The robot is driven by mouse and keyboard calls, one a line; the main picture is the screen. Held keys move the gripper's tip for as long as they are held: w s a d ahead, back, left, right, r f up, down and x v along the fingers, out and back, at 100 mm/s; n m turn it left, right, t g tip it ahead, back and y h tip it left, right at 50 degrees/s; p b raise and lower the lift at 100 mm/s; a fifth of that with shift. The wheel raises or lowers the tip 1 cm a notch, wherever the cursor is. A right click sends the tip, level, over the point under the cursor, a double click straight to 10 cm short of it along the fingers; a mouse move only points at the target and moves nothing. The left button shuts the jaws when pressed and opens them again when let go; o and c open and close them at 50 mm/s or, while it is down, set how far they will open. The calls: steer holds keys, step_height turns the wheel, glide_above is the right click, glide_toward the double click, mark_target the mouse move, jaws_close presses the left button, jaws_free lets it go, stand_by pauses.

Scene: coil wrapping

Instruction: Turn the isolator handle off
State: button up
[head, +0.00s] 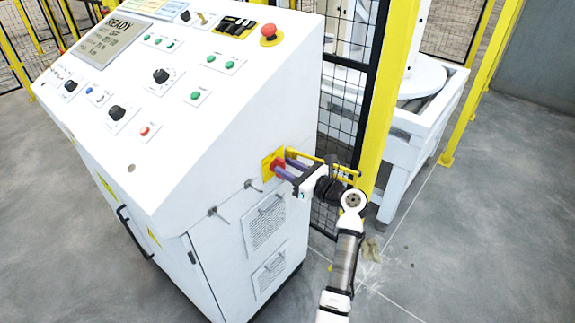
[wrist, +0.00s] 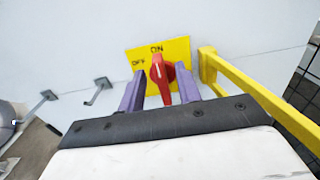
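The isolator handle (wrist: 162,78) is a red knob on a yellow plate (wrist: 181,47) fixed to the side of the white cabinet. The plate reads ON at the top and OFF at the upper left. The handle stands close to upright, its upper end near ON. My gripper (wrist: 159,76) is open, with one purple finger on each side of the handle. A gap shows between the handle and each finger. In the head view my gripper (head: 283,164) reaches the red handle (head: 275,163) from the right, and its fingers partly cover the handle.
A yellow guard bar (wrist: 238,86) sticks out just right of the plate, close to my gripper. Two metal hooks (wrist: 101,85) (wrist: 45,97) project from the cabinet to the left. The sloped control panel (head: 150,85) is above, and a yellow fence post (head: 388,95) stands behind.

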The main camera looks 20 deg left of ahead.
steer(key=shift+w+a, duration=0.1)
steer(key=shift+a, duration=0.2)
jaws_close()
